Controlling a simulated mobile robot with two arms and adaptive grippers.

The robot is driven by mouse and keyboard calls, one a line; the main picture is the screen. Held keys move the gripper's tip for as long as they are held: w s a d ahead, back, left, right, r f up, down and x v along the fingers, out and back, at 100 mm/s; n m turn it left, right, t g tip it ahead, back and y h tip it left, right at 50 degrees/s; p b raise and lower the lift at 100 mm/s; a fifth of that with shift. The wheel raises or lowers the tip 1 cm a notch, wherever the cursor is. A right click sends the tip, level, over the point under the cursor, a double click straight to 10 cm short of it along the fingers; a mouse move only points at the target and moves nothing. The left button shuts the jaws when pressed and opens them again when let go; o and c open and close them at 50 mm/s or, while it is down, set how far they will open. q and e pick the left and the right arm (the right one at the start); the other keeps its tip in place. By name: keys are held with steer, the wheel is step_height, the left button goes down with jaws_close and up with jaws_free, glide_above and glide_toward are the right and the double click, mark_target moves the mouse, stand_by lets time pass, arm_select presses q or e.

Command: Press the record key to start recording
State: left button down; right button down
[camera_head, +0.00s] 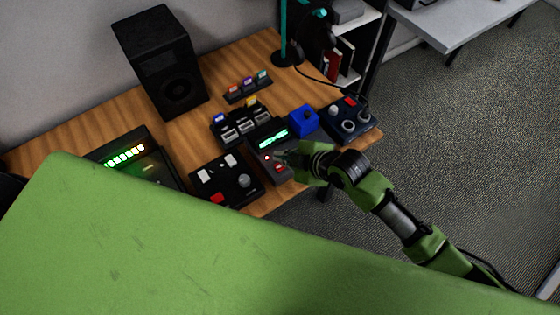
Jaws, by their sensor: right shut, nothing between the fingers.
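A dark recorder (272,155) with a lit green display stands near the front right of the wooden desk. Small red keys show on its front panel, one a round key (267,157) and one a red key (279,167) lower down. My right gripper (284,155) is shut and empty, with its fingertips over or against the recorder's right part, close to the keys. Whether it touches a key cannot be told at this size. My left gripper is not in view.
A black box with white keys and a red key (225,181) lies left of the recorder. A blue cube (303,120) and a knobbed dark box (350,119) stand to its right. Behind are small racks (238,121) and a speaker (160,62). A green surface of mine hides the front.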

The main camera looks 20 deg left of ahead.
step_height(320, 180, up, 3)
steer(key=shift+f+p, duration=0.1)
steer(key=shift+p, duration=0.85)
steer(key=shift+f, duration=0.1)
